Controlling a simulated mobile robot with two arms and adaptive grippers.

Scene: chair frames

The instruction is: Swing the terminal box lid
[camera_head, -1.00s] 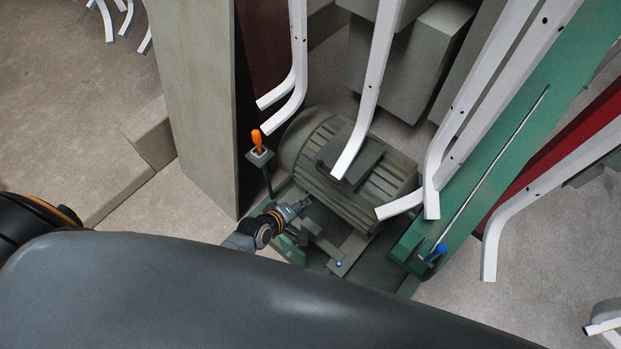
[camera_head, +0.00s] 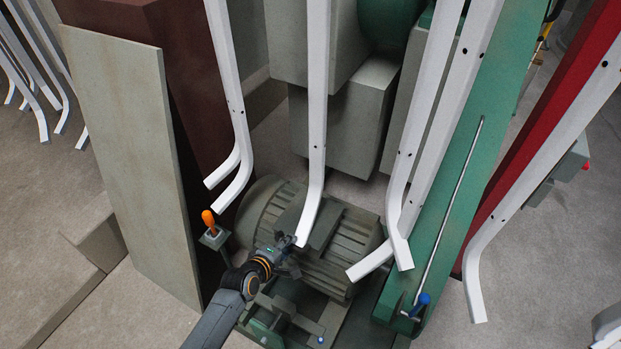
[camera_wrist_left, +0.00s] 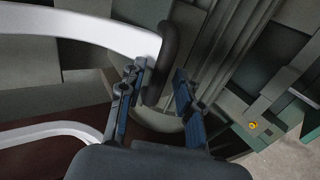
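A ribbed grey-green motor (camera_head: 350,249) sits low on a green base. The terminal box (camera_head: 323,226), a dark grey block with a flat lid on top, is on the motor, partly hidden by a hanging white chair frame. My left gripper (camera_head: 286,248) is at the near left side of this box; contact cannot be told in the head view. In the left wrist view my left gripper (camera_wrist_left: 161,98) has its two blue-lined fingers apart. A dark rounded bar (camera_wrist_left: 167,58) lies between and beyond the fingertips, close to the left finger. My right gripper is not in view.
White chair frames (camera_head: 316,100) hang around the motor, one very near my left gripper. An orange-handled lever (camera_head: 209,219) stands left of the motor. A tall beige panel (camera_head: 135,160) is farther left. A green beam with a blue knob (camera_head: 422,299) is right.

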